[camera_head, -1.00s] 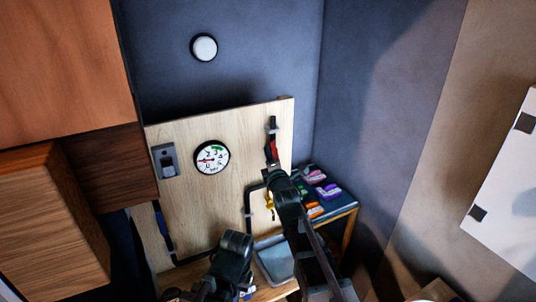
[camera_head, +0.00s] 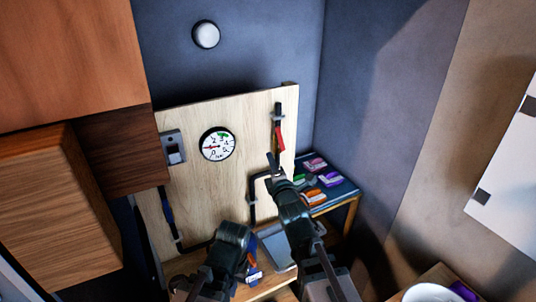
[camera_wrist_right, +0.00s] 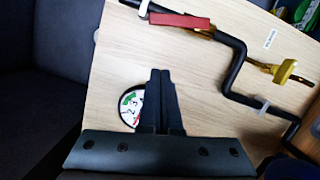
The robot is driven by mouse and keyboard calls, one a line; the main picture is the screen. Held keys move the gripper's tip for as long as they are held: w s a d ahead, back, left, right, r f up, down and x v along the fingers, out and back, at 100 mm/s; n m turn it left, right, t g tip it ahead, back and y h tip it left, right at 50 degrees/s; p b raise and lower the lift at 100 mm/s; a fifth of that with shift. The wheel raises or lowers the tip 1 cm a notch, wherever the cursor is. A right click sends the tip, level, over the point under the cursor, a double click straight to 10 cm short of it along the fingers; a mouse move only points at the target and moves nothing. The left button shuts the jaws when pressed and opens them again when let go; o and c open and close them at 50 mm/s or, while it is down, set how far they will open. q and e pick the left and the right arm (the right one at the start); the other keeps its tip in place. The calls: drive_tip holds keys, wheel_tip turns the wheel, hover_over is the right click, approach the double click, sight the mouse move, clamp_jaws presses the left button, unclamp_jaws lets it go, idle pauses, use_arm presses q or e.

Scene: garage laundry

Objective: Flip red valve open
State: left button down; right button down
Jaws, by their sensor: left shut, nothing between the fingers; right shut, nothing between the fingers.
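The red valve handle (camera_head: 280,138) is on the black pipe (camera_head: 278,112) at the upper right of the wooden board. In the right wrist view, the red handle (camera_wrist_right: 180,20) lies nearly along the pipe, slightly tilted. My right gripper (camera_head: 271,160) is shut and empty, just below and left of the handle in the head view; they appear apart. In its wrist view, the fingers (camera_wrist_right: 160,75) point toward the board, with the handle beyond the tips. My left gripper (camera_head: 233,242) is shut and empty, low before the board; its fingertips are hard to make out.
A round gauge (camera_head: 217,144) and a grey box (camera_head: 173,147) are on the board (camera_head: 240,112). A yellow valve (camera_wrist_right: 285,70) sits along the pipe. A grey tray (camera_head: 277,248) stands below. Several coloured items lie on the side shelf (camera_head: 343,190).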

drive_tip(key=shift+s+d, duration=0.1)
drive_tip(key=shift+s, duration=0.75)
drive_tip(key=shift+f, duration=0.1)
